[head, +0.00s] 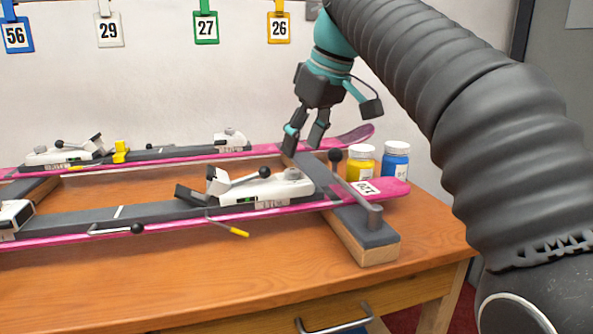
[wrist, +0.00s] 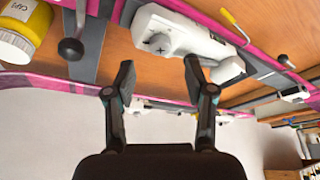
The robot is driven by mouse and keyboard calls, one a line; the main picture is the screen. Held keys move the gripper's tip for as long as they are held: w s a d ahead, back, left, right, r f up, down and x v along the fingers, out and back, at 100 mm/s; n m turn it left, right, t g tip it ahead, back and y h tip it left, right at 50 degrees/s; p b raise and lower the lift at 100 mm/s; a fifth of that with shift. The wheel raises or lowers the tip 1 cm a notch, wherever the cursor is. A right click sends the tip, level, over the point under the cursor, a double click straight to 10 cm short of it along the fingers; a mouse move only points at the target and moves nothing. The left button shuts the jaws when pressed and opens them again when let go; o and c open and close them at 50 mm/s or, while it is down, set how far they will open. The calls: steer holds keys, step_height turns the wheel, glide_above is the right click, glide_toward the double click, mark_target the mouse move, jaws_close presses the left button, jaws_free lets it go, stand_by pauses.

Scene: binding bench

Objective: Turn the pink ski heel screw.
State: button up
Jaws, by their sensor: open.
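Two pink skis lie side by side on supports: the front ski (head: 398,188) and the rear ski (head: 355,135). The front ski carries a white heel piece (head: 262,189) with a black-knobbed lever. In the wrist view, a white heel piece (wrist: 180,34) shows a round, cross-slotted screw (wrist: 158,43) at its end. My gripper (head: 304,145) is open and empty, pointing down above the ski ends at the right. In the wrist view, the screw lies beyond the gap between my open fingers (wrist: 159,75), apart from them.
A yellow jar (head: 361,163) and a blue jar (head: 396,162) stand by the ski ends. A clamp lever with a black knob (head: 335,156) rises from the right support (head: 366,240). A yellow-handled lever (head: 238,232) sticks out in front. Numbered tags hang on the wall.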

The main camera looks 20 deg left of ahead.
mark_target(293, 169)
steer(key=shift+b+x, duration=0.5)
steer(key=shift+x, duration=2.1)
jaws_close()
